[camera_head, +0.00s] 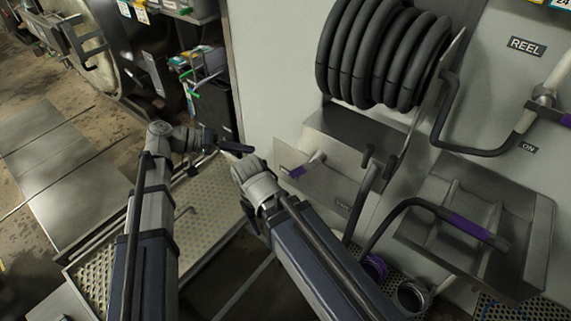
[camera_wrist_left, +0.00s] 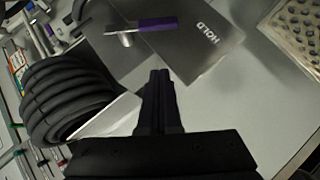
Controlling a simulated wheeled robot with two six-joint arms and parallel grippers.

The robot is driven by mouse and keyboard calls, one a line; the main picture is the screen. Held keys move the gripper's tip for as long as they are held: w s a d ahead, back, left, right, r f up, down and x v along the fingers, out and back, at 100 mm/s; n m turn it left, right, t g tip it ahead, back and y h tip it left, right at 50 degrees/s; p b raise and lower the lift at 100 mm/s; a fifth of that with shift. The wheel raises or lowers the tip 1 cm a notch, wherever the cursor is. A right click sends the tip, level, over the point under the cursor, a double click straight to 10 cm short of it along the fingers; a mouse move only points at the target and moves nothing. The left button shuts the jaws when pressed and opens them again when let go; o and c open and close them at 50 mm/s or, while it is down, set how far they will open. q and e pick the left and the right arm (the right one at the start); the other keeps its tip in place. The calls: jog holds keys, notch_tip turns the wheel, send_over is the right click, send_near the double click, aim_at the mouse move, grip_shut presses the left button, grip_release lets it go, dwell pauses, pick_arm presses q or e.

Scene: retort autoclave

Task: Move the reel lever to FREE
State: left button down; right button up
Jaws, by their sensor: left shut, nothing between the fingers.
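In the left wrist view the purple grip (camera_wrist_left: 157,24) points toward the printed word HOLD (camera_wrist_left: 211,38). A small label (camera_head: 343,206) low on the plate is too small to read. My left gripper (camera_head: 240,148) is shut and empty, to the left of the lever and apart from it. Its closed fingers (camera_wrist_left: 160,76) show in the wrist view. My right arm's wrist is below the plate's left side; its fingers cannot be made out.
A coiled black hose (camera_head: 375,55) hangs above the plate. A black crank (camera_head: 445,110) and another purple-gripped handle (camera_head: 467,227) are on the right. A perforated metal platform (camera_head: 205,205) lies below my arms. Open floor shows at the left.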

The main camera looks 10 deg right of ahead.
aim_at(304, 169)
pick_arm(q)
jog(key=s+b+x, duration=0.1)
jog(key=b+x, duration=0.2)
jog(key=x, duration=0.3)
jog(key=s+f+b+x, duration=0.1)
jog(key=b+x, duration=0.2)
jog(key=x, duration=0.4)
jog(key=shift+s+a, duration=0.35)
jog(key=shift+f, duration=0.1)
